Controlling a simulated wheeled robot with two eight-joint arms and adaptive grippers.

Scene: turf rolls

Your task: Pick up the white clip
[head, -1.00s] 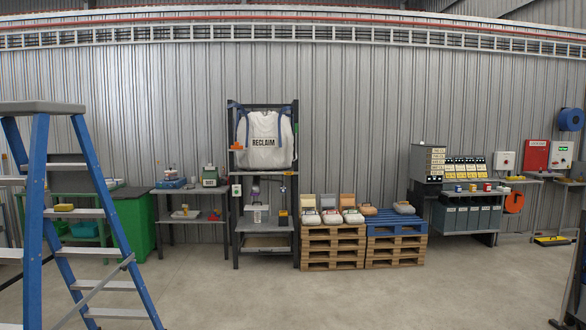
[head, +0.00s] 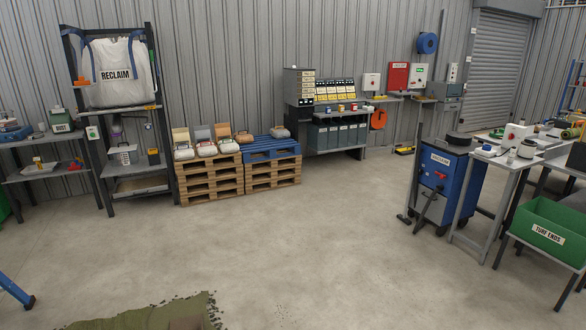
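I cannot make out a white clip in the head view; small items on the benches and shelves are too small to tell. Neither of my grippers is in view. A grey workbench (head: 472,159) at the right bears several small objects, among them a white box with a red button (head: 515,136). Small items also sit on the far shelving under the cabinets by the back wall.
A blue wheeled machine (head: 436,184) stands left of the workbench, and a green "TURF ENDS" crate (head: 545,234) is in front of it. Pallets (head: 211,183) and a rack (head: 166,150) line the wall. A turf piece (head: 170,316) lies at the bottom. The middle floor (head: 310,235) is clear.

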